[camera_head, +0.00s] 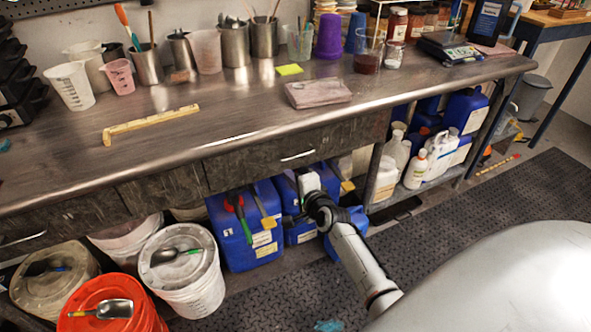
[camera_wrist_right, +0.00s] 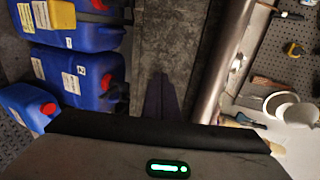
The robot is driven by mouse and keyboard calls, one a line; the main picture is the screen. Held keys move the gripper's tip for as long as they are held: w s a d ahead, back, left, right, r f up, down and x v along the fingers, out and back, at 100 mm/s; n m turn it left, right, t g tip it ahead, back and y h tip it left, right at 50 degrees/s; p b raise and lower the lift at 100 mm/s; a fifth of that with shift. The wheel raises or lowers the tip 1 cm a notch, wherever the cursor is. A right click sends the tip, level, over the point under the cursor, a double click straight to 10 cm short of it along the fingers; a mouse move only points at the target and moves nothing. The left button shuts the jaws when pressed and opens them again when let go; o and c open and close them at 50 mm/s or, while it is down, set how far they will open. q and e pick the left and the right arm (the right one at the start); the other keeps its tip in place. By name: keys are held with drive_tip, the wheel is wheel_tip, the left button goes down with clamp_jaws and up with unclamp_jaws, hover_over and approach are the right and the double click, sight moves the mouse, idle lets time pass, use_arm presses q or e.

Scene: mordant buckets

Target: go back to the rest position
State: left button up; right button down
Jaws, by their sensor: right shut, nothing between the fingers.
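My right gripper (camera_head: 308,181) is in front of the steel bench (camera_head: 240,108), just below its drawer front (camera_head: 290,148). It is shut, with nothing held. My right arm reaches up to it from the lower right. Blue jerrycans (camera_head: 243,235) stand behind and below the gripper on the lower level. In the right wrist view, blue jerrycans (camera_wrist_right: 85,82) with red caps are at the left and the bench edge runs down the right. My left gripper is not in view.
Lidded white (camera_head: 188,285) and orange (camera_head: 105,300) buckets with scoops on top stand at the lower left. White bottles (camera_head: 415,168) fill the lower shelf at the right. Dark floor matting (camera_head: 510,215) lies open at the right. Cups and a purple stack (camera_head: 328,37) stand on the bench.

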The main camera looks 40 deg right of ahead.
drive_tip(key=s+a+f+n+g+y, duration=0.1)
drive_tip(key=s+a+f+n+g, duration=0.1)
drive_tip(key=s+a+n, duration=0.5)
drive_tip(key=s+a+f+n+g+y, duration=0.2)
drive_tip(key=s+a+f+n, duration=0.2)
drive_tip(key=s, duration=1)
drive_tip(key=s+a+f+n+g+y+p, duration=0.1)
drive_tip(key=s+a+f+n+y, duration=0.1)
drive_tip(key=s+a+n, duration=0.8)
drive_tip(key=shift+s+a+f+n+g, duration=0.4)
drive_tip(key=shift+s+f+n, duration=0.15)
drive_tip(key=shift+s+n, duration=0.1)
